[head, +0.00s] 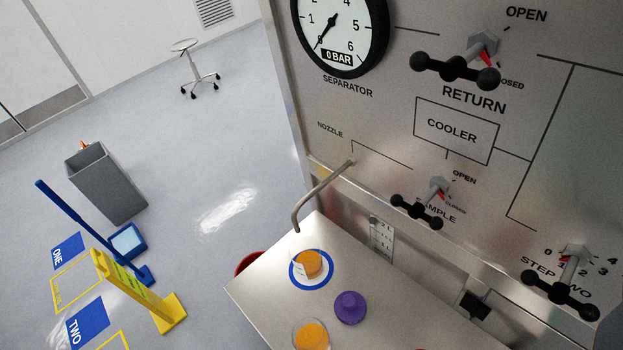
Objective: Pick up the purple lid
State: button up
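The purple lid (350,307) lies on the steel shelf (262,292) in front of the panel, with a raised round knob on top. It stands apart from the containers near it, and nothing covers it. My gripper does not show in the head view, so its distance from the lid and whether it is open or shut are hidden.
A container with orange contents (312,263) stands on a blue-ringed disc under the bent nozzle (316,196). Another orange-filled container (311,335) is left of and below the lid. Black valve handles (416,211) stick out from the panel. A yellow sign (135,290) stands on the floor.

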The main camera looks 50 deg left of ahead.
aim_at(349, 306)
jog(key=u, duration=1.5)
jog(key=k, duration=1.65)
jog(key=z, duration=0.65)
jog(key=i, duration=1)
jog(key=u, duration=0.1)
